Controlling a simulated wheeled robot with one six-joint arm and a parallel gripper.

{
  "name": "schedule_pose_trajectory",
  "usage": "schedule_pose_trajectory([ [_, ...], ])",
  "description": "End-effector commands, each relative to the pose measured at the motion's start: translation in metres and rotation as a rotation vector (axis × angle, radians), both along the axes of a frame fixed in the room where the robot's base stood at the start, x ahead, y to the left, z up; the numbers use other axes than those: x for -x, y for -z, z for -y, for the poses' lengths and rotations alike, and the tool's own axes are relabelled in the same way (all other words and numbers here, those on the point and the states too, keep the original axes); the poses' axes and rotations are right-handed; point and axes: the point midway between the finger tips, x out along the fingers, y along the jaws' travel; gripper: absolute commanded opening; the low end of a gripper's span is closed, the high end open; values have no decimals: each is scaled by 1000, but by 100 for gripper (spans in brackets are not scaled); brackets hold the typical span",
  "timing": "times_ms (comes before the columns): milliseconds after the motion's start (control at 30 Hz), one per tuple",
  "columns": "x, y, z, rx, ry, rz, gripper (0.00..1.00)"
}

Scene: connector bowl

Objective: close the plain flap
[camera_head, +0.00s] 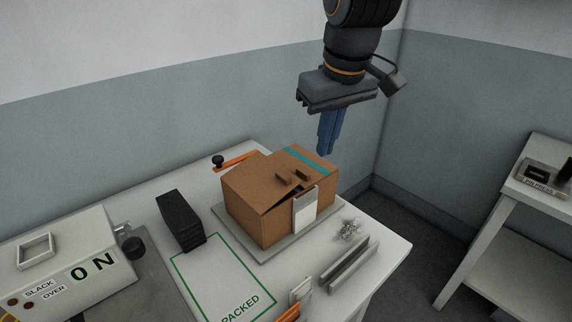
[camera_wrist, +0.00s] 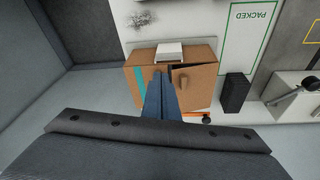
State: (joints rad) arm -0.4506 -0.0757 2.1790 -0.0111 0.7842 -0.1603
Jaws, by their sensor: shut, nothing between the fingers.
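A brown cardboard box (camera_head: 258,222) stands on a grey plate (camera_head: 262,250) on the table. Its plain flap (camera_head: 250,187) is on the left and slightly raised, with a dark gap along its edge. In the wrist view the plain flap (camera_wrist: 205,80) is on the right, with a small brown tab on it. The other flap (camera_head: 318,171) carries a teal stripe and appears to lie flat. My gripper (camera_head: 326,150) is shut and empty, above the striped side of the box. In the wrist view its blue fingers (camera_wrist: 160,82) cover part of the striped flap.
A white panel (camera_head: 305,212) stands at the box's front. A black block (camera_head: 180,220) is left of the box, near the green PACKED outline (camera_head: 222,288). An orange bar (camera_head: 236,161) with a black knob lies behind. A metal rail (camera_head: 348,262) lies front right. Walls are close behind.

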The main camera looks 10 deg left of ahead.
Motion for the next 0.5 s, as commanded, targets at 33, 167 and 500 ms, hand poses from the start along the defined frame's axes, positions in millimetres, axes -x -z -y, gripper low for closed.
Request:
schedule_pose_trajectory([
  [33,2,-18,-24,-3,-66,19,0],
  [167,11,-51,-60,-5,-174,44,0],
  [500,13,-50,-81,-2,-233,51,0],
])
